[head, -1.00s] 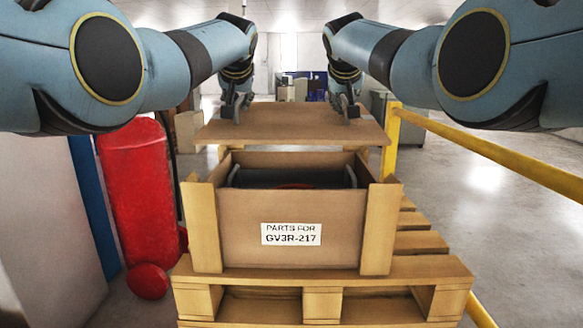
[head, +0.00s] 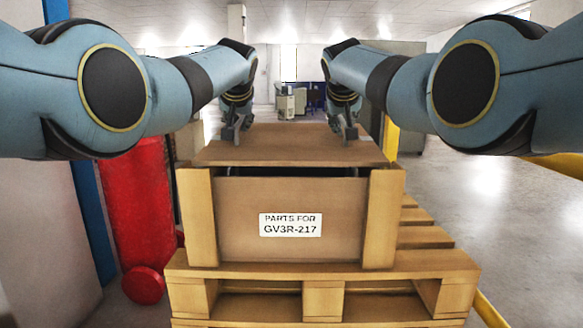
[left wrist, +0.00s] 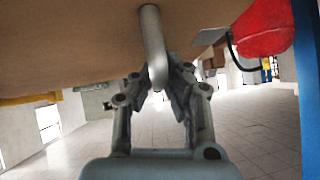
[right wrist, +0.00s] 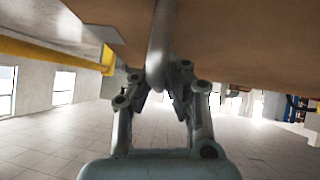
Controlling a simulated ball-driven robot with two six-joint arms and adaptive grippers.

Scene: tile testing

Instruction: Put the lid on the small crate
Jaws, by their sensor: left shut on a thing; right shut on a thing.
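The lid (head: 290,150) is a flat brown board above the small crate (head: 290,195). It covers most of the opening, and its near edge sits just behind the crate's front wall. A thin dark gap shows under that edge, so the lid looks slightly raised; contact at the back is hidden. My left gripper (head: 232,130) is shut on a grey bar handle, shown in the left wrist view (left wrist: 152,45). My right gripper (head: 349,131) is shut on the other handle, shown in the right wrist view (right wrist: 161,45). The crate's inside is hidden.
The crate stands on a wooden pallet (head: 322,303). A red cylinder (head: 145,215) stands close on the left beside a blue post (head: 90,210). A yellow rail (head: 391,138) runs on the right. The floor further right (head: 490,215) is clear.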

